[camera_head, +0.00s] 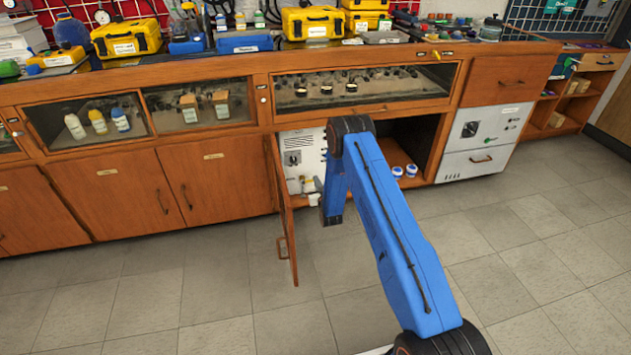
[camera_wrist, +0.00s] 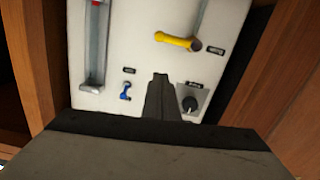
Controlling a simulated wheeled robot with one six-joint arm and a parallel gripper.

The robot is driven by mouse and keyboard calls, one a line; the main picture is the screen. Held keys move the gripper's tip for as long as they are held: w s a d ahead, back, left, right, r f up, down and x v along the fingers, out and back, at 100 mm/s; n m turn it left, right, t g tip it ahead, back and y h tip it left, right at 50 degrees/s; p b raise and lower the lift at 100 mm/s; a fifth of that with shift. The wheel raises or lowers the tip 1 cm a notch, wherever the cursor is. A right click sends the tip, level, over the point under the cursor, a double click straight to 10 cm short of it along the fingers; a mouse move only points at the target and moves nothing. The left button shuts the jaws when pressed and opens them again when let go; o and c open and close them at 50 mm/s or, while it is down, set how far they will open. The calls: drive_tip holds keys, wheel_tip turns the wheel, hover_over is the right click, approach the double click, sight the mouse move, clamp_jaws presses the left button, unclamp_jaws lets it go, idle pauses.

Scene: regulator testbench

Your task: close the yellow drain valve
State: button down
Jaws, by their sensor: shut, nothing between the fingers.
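The yellow valve handle (camera_wrist: 175,40) is on a white panel (camera_wrist: 140,55) in the upper middle of the wrist view. It lies nearly level, with its thicker end to the right beside a small black label. A grey tube runs up from that end. My gripper (camera_wrist: 160,77) is shut and empty in front of the panel. In the picture its tips are below the yellow handle, between a small blue handle (camera_wrist: 125,92) and a black knob (camera_wrist: 190,103).
An open wooden door (camera_head: 284,215) stands out on the left of the cabinet. Blue-and-white containers (camera_head: 404,171) sit inside to the right. A grey box unit (camera_head: 484,135) is farther right. Wooden walls flank the panel in the wrist view. The tiled floor in front is clear.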

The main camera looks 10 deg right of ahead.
drive_tip(key=s, duration=0.6)
drive_tip(key=shift+s+r, duration=0.15)
wheel_tip(320, 180, up, 22)
drive_tip(key=g, duration=0.3)
drive_tip(key=s+r+g, duration=0.3)
drive_tip(key=s+r, duration=1.1)
drive_tip(key=r, duration=0.3)
drive_tip(key=s+r+g, duration=0.2)
drive_tip(key=s+r, duration=0.3)
drive_tip(key=s, duration=0.6)
drive_tip(key=s+r+g, duration=0.1)
drive_tip(key=s+r, duration=0.4)
drive_tip(key=s, duration=0.7)
drive_tip(key=s+m+g, duration=0.1)
drive_tip(key=s+g, duration=0.2)
drive_tip(key=s, duration=2.5)
drive_tip(key=shift+s+d+f+g, duration=0.2)
drive_tip(key=shift+d+g, duration=0.1)
drive_tip(key=shift+d, duration=0.15)
